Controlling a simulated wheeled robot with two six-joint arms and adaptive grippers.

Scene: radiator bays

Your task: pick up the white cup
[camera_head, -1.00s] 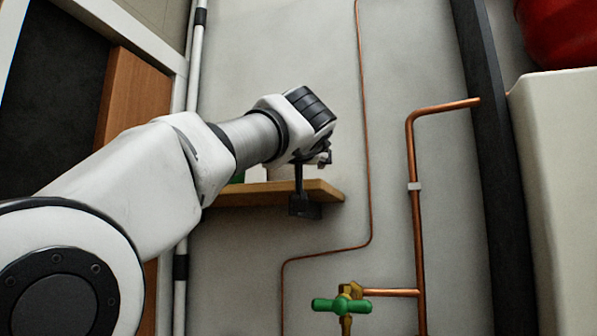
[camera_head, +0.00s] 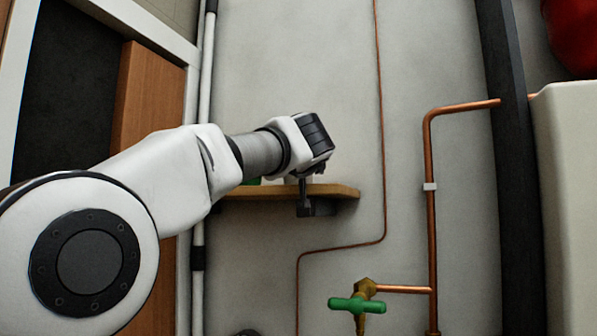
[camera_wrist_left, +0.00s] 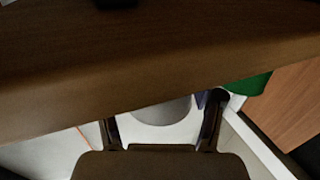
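A pale, rounded thing, likely the white cup (camera_wrist_left: 163,112), shows in the left wrist view between the fingers of my left gripper (camera_wrist_left: 162,118). The brown shelf edge (camera_wrist_left: 90,95) covers part of it. The fingers are apart and I see nothing gripped. In the head view, my left gripper (camera_head: 306,207) hangs at the wooden shelf (camera_head: 245,193), with dark fingers across its front edge. My wrist hides most of what stands on the shelf there, so the cup is not clear. My right gripper is out of view.
A green thing (camera_wrist_left: 250,85) stands close beside the right finger in the wrist view. White pipes (camera_head: 207,90) run up left of the shelf. Copper pipes (camera_head: 431,220) and a green-handled valve (camera_head: 357,305) are to the right.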

